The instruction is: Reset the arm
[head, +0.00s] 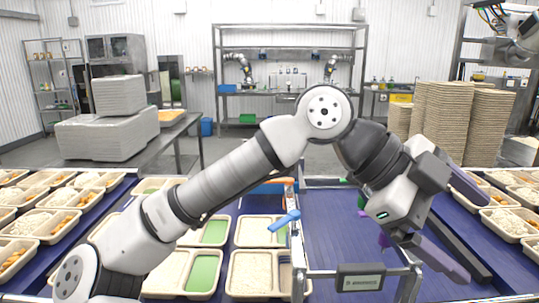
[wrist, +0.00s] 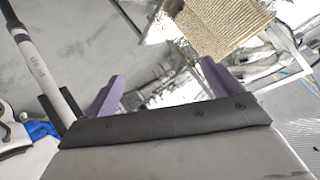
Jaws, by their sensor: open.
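My gripper (head: 474,238) is at the right in the head view, above the blue conveyor, with the arm reaching across from the lower left. Its two purple fingers are spread apart with nothing between them. In the wrist view my gripper (wrist: 160,82) also shows both purple fingers apart and empty, with the floor and shelving tilted beyond them.
Rice trays (head: 262,274) stand below the arm, some with green bottoms. A blue-handled utensil (head: 284,221) is near the metal frame (head: 298,252). More filled trays (head: 33,222) line the left belt. Tall stacks of trays (head: 455,120) stand behind at right.

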